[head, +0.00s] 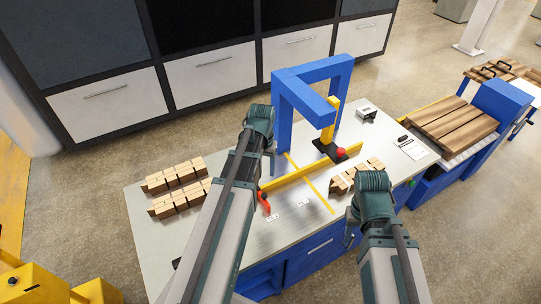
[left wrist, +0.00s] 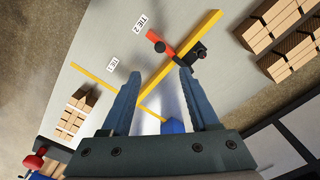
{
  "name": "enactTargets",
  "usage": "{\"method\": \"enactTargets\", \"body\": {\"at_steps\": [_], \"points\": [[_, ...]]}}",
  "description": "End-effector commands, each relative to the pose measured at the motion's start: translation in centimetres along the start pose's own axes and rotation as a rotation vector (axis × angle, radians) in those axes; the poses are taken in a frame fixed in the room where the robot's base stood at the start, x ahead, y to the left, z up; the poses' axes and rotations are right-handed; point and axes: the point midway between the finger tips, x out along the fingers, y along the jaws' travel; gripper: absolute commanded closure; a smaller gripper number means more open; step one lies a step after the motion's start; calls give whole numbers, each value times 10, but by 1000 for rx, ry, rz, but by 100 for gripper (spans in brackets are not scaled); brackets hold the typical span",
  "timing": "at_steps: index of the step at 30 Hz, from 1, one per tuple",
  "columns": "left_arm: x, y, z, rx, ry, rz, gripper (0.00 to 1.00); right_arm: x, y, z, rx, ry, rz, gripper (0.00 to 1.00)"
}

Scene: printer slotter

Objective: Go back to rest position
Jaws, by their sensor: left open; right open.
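My left gripper (head: 271,157) hangs over the middle of the grey worktable (head: 155,243), beside the blue arch. In the left wrist view its two fingers (left wrist: 160,70) are apart with nothing between them, above the table's yellow strips. My right gripper (head: 351,232) is over the table's front right edge, near a stack of wooden blocks. Its fingers are small and partly hidden by its wrist, and I see nothing held in it.
A blue arch (head: 283,110) stands on the table. A red lever (head: 265,202) and yellow fence (head: 310,168) lie between notched wooden blocks on the left (head: 175,176) and right (head: 342,183). A red button (head: 341,152) is near the arch. Planks (head: 452,124) lie farther right.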

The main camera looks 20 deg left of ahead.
Motion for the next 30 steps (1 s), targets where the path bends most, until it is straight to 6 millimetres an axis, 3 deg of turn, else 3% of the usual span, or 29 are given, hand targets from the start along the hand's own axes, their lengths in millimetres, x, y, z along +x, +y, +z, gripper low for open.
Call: {"method": "enactTargets", "body": {"at_steps": [5,8,11,15,21,25,30], "points": [[0,1,0,1,0,0,39,0,0,0,0,0,0,50],[3,14,7,24,-3,-4,39,3,0,0,0,0,0,50],[8,50,25,88,-10,-15,39,8,-1,0,0,0,0,50],[17,111,64,212,-23,-43,39,17,-2,-1,1,0,0,50],[26,172,119,363,-33,-81,39,27,-3,-2,1,0,0,50],[29,192,142,424,-35,-98,39,30,-3,-2,1,0,0,50],[30,202,154,454,-36,-107,39,31,-3,-2,1,0,0,50]]}}
